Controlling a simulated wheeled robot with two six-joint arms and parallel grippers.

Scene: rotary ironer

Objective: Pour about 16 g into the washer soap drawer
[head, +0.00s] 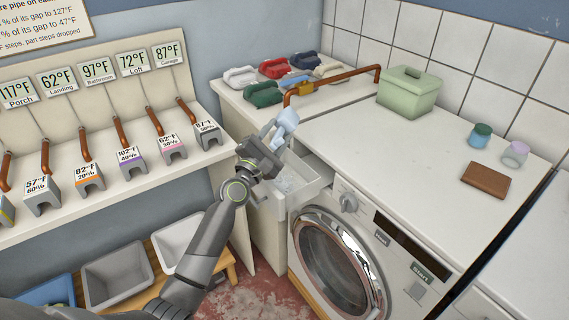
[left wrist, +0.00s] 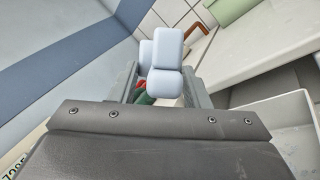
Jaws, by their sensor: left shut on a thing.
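My left gripper (head: 272,148) is shut on a light blue object (head: 286,124), which looks like a small scoop or container. It is held above and just behind the open soap drawer (head: 306,190), which is pulled out from the washer (head: 372,250). In the left wrist view, the light blue object (left wrist: 163,62) shows as rounded blocks between the fingers, and the drawer (left wrist: 290,112) is at the right. The drawer's inside is pale and partly hidden by my gripper. I cannot see any stream falling or what the object holds. My right gripper is out of view.
Several coloured handled items, including a green one (head: 263,94), lie on the back counter beside a copper pipe (head: 335,79). Bins (head: 118,277) are at lower left.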

